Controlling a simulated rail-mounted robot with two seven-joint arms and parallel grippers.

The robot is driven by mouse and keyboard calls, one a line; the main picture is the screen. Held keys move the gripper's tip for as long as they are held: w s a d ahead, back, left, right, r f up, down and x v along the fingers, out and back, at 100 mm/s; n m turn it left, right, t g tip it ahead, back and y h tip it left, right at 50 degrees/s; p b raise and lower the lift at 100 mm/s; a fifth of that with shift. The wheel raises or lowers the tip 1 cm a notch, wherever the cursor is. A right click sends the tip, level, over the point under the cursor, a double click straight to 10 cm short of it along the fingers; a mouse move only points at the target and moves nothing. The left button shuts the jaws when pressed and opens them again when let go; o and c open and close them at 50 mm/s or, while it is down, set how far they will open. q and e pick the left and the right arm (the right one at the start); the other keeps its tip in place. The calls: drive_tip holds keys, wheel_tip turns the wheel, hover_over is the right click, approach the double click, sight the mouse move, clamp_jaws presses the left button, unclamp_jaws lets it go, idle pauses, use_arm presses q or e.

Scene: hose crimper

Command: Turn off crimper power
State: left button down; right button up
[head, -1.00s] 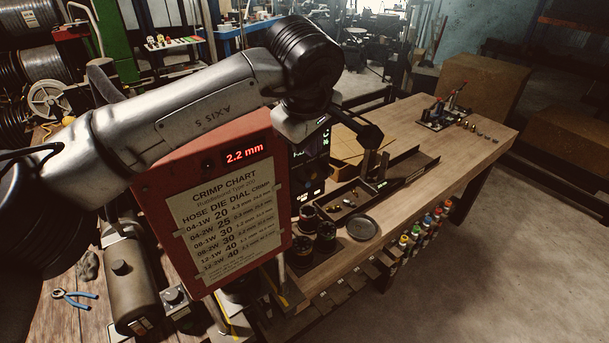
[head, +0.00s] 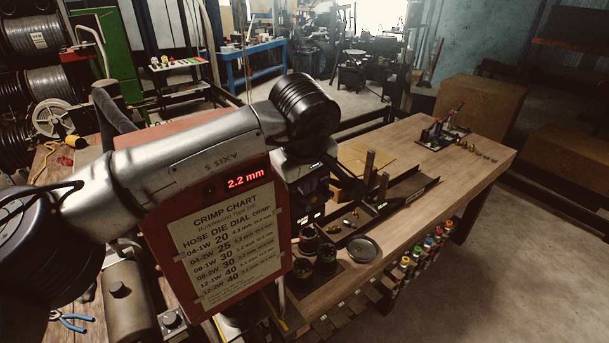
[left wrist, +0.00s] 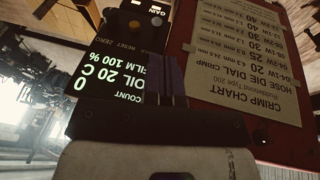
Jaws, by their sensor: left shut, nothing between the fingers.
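The red crimper (head: 160,220) stands at the bench's left end, with a crimp chart and a lit red 2.2 mm readout (head: 248,178). The left wrist view shows its control panel upside down: a lit display (left wrist: 105,85) reading count 0, oil 20 C and film 100 %, with small knobs or buttons (left wrist: 146,15) beyond it. My left gripper (left wrist: 166,75) is shut and empty, its fingers over the panel beside the display. Contact cannot be told. In the head view my arm passes over the crimper and partly hides the panel. I cannot identify the power switch. My right gripper is not in view.
Black dies (head: 326,260), a round dish (head: 362,248) and a dark tray (head: 408,190) lie on the bench right of the crimper. Blue pliers (head: 72,321) lie at lower left. The right floor is clear.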

sight(306, 209)
use_arm(q)
drive_tip(key=shift+p+x, duration=0.85)
drive_tip(key=shift+x, duration=2.6)
drive_tip(key=shift+s+d+f+t+y+b, duration=0.15)
drive_tip(key=shift+f+t+y+b, duration=0.25)
drive_tip(key=shift+b, duration=0.75)
drive_tip(key=shift+s+d+f+t+y+b, duration=0.2)
drive_tip(key=shift+t+b, duration=0.3)
drive_tip(key=shift+b, duration=0.65)
drive_tip(key=t+y+b, duration=0.1)
drive_tip(key=b, duration=0.1)
drive_tip(key=f+t+b, duration=0.1)
drive_tip(key=b, duration=0.1)
drive_tip(key=shift+s+d+m+t+y+b, duration=0.1)
drive_tip(key=shift+s+m+t+y+b, duration=0.1)
drive_tip(key=shift+m+t+y+b, duration=0.15)
drive_tip(key=shift+r, duration=0.1)
drive_tip(key=shift+r+p, duration=0.5)
drive_tip(key=shift+r, duration=0.15)
